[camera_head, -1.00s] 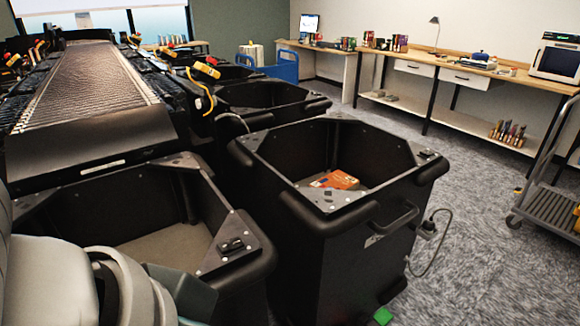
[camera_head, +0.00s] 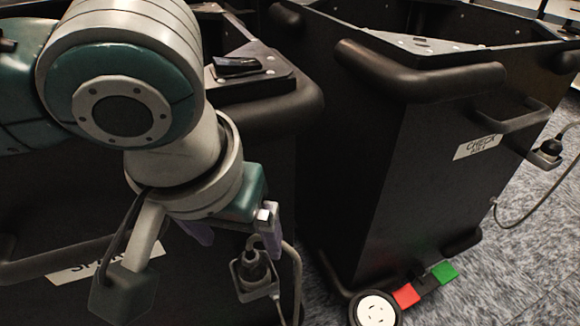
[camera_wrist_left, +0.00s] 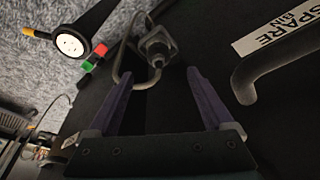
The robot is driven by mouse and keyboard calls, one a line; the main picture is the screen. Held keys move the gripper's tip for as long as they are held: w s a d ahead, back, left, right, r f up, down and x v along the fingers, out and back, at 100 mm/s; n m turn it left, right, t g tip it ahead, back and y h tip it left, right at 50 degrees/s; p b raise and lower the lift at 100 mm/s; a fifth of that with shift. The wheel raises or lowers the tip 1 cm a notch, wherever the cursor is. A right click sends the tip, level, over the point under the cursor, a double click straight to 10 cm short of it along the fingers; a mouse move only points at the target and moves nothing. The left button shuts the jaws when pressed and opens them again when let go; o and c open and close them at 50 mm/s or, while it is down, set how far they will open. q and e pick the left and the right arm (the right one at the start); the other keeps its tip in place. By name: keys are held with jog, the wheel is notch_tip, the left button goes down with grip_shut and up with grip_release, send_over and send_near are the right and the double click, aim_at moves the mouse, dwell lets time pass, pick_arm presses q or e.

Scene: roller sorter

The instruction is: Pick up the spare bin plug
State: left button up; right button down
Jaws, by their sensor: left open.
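The spare bin plug (camera_head: 256,264) is dark and sits in a grey square socket box (camera_head: 249,284) on the side of the spare bin. A grey cable hangs from it. In the left wrist view the plug (camera_wrist_left: 158,60) is just beyond the fingertips, between their lines. My left gripper (camera_wrist_left: 160,76) is open and empty, with its two purple fingers pointing at the plug. It also shows in the head view (camera_head: 238,240), where my wrist partly covers it. My right gripper is not in view.
The spare bin's label shows in the wrist view (camera_wrist_left: 279,30), beside a black handle (camera_wrist_left: 285,70). A check bin (camera_head: 400,150) with its own plug (camera_head: 549,149) stands to the right.

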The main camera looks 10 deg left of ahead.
aim_at(250, 261)
pick_arm(q)
jog(key=shift+b+x, duration=0.35)
jog(key=shift+x, duration=0.8)
jog(key=b+x, duration=0.2)
jog(key=x, duration=0.3)
jog(key=shift+s+d+f+b, duration=0.15)
jog(key=shift+f+b, duration=0.1)
jog(key=shift+b, duration=0.15)
grip_shut()
